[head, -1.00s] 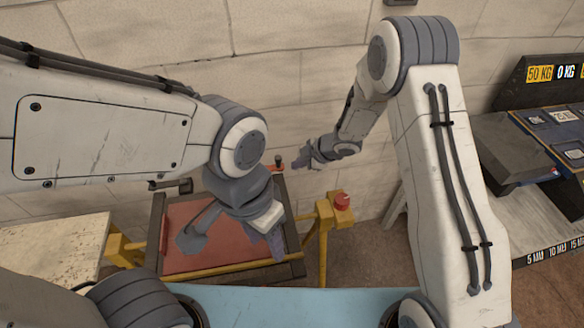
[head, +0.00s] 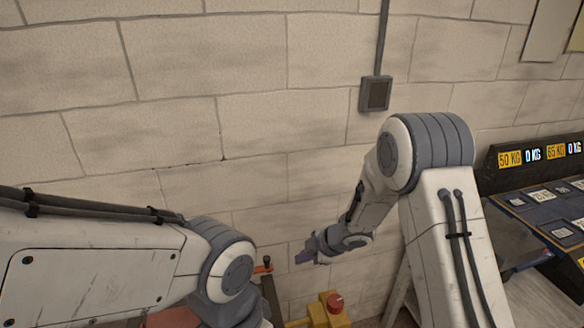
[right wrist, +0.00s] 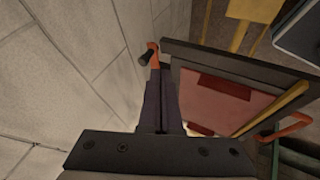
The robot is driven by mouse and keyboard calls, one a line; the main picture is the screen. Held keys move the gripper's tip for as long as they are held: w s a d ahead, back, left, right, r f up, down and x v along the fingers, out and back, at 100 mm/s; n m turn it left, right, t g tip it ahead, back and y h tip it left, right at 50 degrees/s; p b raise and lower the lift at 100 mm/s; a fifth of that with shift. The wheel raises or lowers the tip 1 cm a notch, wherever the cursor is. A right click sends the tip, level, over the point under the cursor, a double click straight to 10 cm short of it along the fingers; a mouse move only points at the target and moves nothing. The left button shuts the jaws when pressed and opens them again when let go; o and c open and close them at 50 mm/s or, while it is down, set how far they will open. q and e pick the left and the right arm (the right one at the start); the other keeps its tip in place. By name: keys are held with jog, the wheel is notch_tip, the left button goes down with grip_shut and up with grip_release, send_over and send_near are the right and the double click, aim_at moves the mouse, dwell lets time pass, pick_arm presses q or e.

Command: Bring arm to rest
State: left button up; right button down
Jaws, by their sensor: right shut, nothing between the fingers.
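My right arm reaches in from the right in the head view, with its elbow high and its forearm folded down to the left. Its gripper (head: 304,257) is in front of the block wall, small and partly seen from behind. In the right wrist view the two dark fingers (right wrist: 161,88) are together with nothing between them. They point toward the gap between the wall and a dark-framed red panel (right wrist: 228,118). My left arm (head: 110,265) comes in from the left. Its gripper is below the picture's lower edge.
An orange-handled clamp (right wrist: 152,57) is close ahead of the right fingers; it also shows in the head view (head: 264,266). A yellow post with a red button (head: 335,302) stands below the right gripper. A weight-labelled rack (head: 540,200) is at right.

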jog(key=s+r+m+t+h+b, duration=0.1)
jog(key=s+r+m+h+b, duration=0.3)
jog(key=s+r+m, duration=0.45)
jog(key=s+r+m+g, duration=0.2)
jog(key=s+m+g, duration=0.2)
jog(key=s, duration=2)
jog(key=shift+d+r+g+h+b, duration=0.15)
jog(key=shift+d+g+h+b, duration=0.2)
jog(key=shift+g, duration=0.35)
